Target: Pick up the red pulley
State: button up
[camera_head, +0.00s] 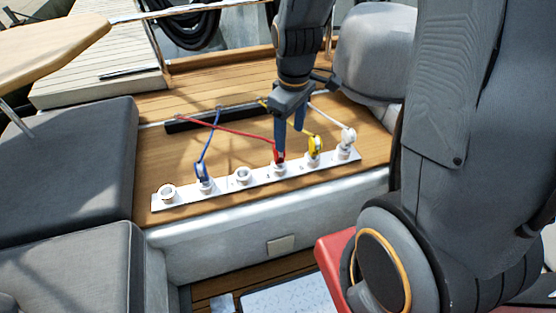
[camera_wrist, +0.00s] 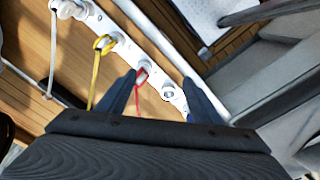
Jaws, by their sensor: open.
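The red pulley (camera_head: 279,157) stands on a white strip (camera_head: 223,187), at one of its round seats, with a red rope running back and left from it. My gripper (camera_head: 290,137) is above it, fingers pointing down and apart. In the wrist view the red pulley (camera_wrist: 142,74) shows between the two blue fingers of my gripper (camera_wrist: 160,80), closer to the left one. I cannot tell whether that finger touches it. Nothing is held. Part of the pulley is hidden by the finger in the head view.
A blue pulley (camera_head: 203,172) stands left on the strip; a yellow pulley (camera_head: 315,146) and a white pulley (camera_head: 348,137) stand to the right. Their ropes run to a dark bar (camera_head: 200,122) behind. Empty seats (camera_head: 243,175) show between. Grey cushions (camera_head: 68,160) flank the wooden deck.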

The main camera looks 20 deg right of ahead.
aim_at(279, 156)
jog(key=w+f+n, duration=0.3)
jog(key=f, duration=0.1)
jog(key=w+f+n+b, duration=0.1)
jog(key=w+f+n, duration=0.1)
jog(key=f+n, duration=0.1)
jog(key=w+f+n, duration=0.3)
jog(key=f+n, duration=0.1)
jog(key=shift+w+f+g+b, duration=0.3)
jog(key=shift+b, duration=0.1)
jog(key=shift+f, duration=0.6)
jog(key=shift+w+f+p, duration=0.2)
jog(key=shift+f+p, duration=0.75)
jog(key=shift+f, duration=2.4)
jog(key=shift+c, duration=0.5)
jog(key=c, duration=1.2)
jog(key=shift+r, duration=0.1)
jog(key=shift+c, duration=0.2)
